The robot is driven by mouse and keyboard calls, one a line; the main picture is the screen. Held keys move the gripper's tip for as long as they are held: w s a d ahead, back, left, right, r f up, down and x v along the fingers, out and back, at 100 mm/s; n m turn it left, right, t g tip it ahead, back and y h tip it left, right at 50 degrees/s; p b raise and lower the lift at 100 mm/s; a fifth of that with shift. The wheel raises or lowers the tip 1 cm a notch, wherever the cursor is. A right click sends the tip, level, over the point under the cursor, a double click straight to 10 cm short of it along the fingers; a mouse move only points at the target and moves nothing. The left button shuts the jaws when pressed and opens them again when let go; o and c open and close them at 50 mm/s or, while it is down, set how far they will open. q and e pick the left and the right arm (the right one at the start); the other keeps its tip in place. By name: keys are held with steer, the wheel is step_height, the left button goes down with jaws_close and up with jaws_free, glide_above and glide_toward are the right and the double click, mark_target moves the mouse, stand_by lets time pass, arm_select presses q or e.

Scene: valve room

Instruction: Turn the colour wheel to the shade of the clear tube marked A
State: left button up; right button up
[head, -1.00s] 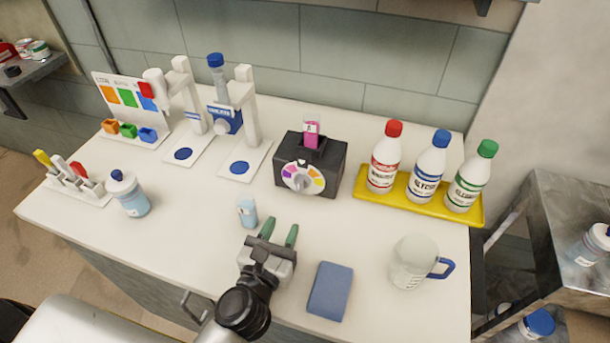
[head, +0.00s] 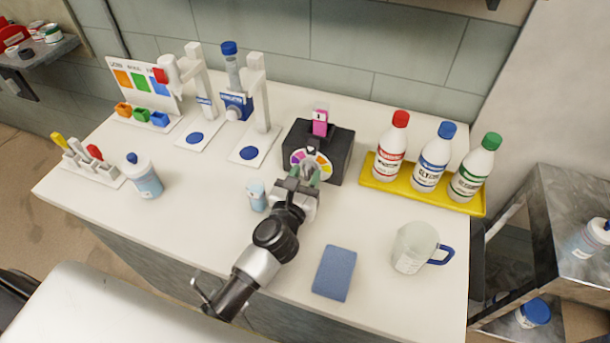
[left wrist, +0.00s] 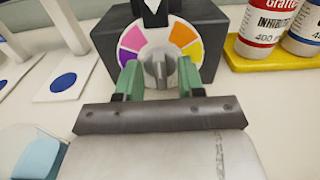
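The colour wheel (head: 299,157) is on the front of a dark box (head: 338,158). It has a white rim and coloured sectors. In the left wrist view the wheel (left wrist: 183,34) shows purple and pink on the left, orange and yellow on the right, and a grey knob (left wrist: 159,69) at its middle. A tube with magenta contents (head: 320,122) and a pale label stands in the top of the box; I cannot read its mark. My left gripper (head: 308,175) is open in front of the wheel. Its green fingers (left wrist: 159,78) are either side of the knob, with gaps showing.
A pale blue small container (head: 257,195) stands left of my left gripper. A blue pad (head: 334,273) and a mug (head: 414,247) are at the front right. A yellow tray (head: 378,183) with bottles is right of the box. White stands (head: 262,140) are on the left.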

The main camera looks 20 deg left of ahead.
arm_select(q)
jaws_close()
steer(key=shift+m, duration=0.3)
steer(key=m+p, duration=0.2)
steer(key=m, duration=0.1)
steer(key=shift+r, duration=0.1)
steer(key=shift+d+m+p, duration=0.15)
steer(key=shift+m+p, duration=1)
steer(key=shift+m, duration=0.85)
steer(key=shift+f, duration=0.2)
jaws_free()
